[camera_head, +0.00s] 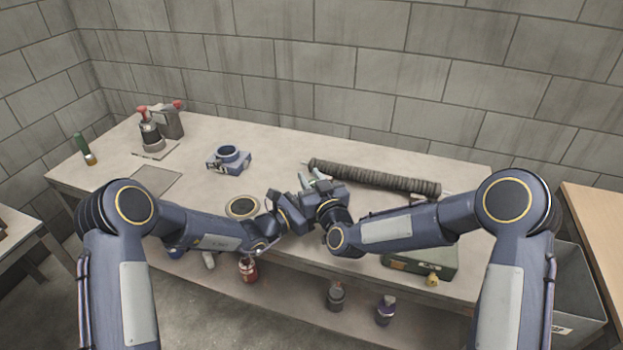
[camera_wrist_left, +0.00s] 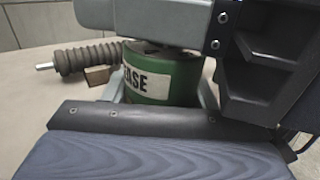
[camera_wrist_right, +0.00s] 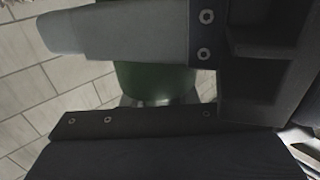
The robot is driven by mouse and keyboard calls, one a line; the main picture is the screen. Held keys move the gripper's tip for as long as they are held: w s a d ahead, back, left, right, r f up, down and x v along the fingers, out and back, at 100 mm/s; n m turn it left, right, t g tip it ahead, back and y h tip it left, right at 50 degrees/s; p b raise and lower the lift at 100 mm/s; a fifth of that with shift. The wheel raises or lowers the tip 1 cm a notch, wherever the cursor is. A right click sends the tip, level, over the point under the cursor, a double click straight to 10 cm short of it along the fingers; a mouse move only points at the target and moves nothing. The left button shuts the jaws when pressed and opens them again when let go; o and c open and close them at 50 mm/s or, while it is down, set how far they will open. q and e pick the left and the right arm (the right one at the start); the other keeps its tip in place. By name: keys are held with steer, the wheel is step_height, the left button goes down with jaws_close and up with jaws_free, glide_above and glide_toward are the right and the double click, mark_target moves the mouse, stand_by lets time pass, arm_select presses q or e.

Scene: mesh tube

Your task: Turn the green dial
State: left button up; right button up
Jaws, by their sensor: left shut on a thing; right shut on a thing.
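No dial stands out clearly in any view. In the left wrist view a green can (camera_wrist_left: 165,88) with a white label ending in "ASE" sits between the jaws of my left gripper, which is shut on it. In the right wrist view a green rounded surface (camera_wrist_right: 155,82), apparently the same can, lies between the jaws of my right gripper, which is shut on it. In the head view my left gripper (camera_head: 297,200) and right gripper (camera_head: 316,180) meet close together over the middle of the table, and they hide the can.
A dark ribbed tube (camera_head: 375,178) lies on the table behind and right of the grippers. A blue clamp-like part (camera_head: 232,162) and a round ring (camera_head: 242,208) lie to the left. Red-topped containers (camera_head: 151,132) stand at the back left. A green case (camera_head: 420,260) is at front right.

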steer(key=n+g+y, duration=0.2)
steer(key=n+y, duration=0.1)
steer(key=y, duration=0.1)
steer(key=shift+s+a, duration=0.1)
steer(key=shift+a, duration=0.05)
arm_select(q)
steer(key=shift+d, duration=0.1)
arm_select(e)
steer(key=n+g+y, duration=0.3)
steer(key=g+y, duration=0.1)
steer(key=shift+s+a+r+n, duration=0.2)
steer(key=shift+a+n, duration=0.1)
steer(key=shift+s+n+g+y, duration=0.1)
steer(key=shift+n+g+y, duration=0.3)
steer(key=shift+g, duration=0.2)
steer(key=shift+f, duration=0.1)
arm_select(q)
steer(key=shift+f, duration=0.1)
arm_select(e)
steer(key=o, duration=1)
steer(key=shift+s+d+f, duration=0.1)
